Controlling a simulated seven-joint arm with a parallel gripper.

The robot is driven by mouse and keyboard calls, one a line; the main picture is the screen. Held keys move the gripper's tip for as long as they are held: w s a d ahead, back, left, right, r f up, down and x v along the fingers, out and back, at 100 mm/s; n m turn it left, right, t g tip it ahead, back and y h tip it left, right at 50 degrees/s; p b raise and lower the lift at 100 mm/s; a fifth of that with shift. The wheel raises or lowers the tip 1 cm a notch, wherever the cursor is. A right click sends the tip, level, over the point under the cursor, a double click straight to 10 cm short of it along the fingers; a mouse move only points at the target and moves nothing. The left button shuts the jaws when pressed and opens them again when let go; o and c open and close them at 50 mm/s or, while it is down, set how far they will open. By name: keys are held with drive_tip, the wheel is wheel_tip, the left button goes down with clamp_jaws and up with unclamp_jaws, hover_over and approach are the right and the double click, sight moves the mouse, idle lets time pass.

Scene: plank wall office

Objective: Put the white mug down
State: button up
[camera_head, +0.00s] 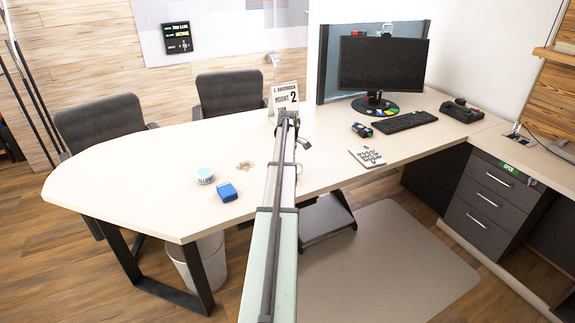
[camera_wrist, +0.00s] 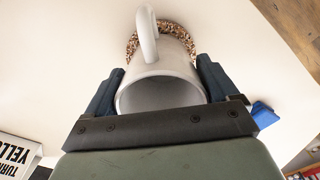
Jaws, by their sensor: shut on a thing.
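The white mug (camera_wrist: 158,78) is between my gripper's two dark fingers (camera_wrist: 158,88) in the wrist view. My gripper is shut on its sides. The mug's open mouth faces the wrist camera, and its handle (camera_wrist: 148,35) points to the top of the picture. A speckled brown round piece (camera_wrist: 180,32) shows behind the mug, partly hidden by it; I cannot tell whether they touch.
A round white-and-blue tub (camera_head: 205,175), a blue box (camera_head: 227,192) and a small speckled brown item (camera_head: 245,166) are left of my arm. The desk's left part is clear.

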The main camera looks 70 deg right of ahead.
drive_tip(key=shift+f, duration=0.1)
drive_tip(key=o, duration=1)
drive_tip(key=shift+o, duration=0.2)
wheel_tip(320, 180, up, 12)
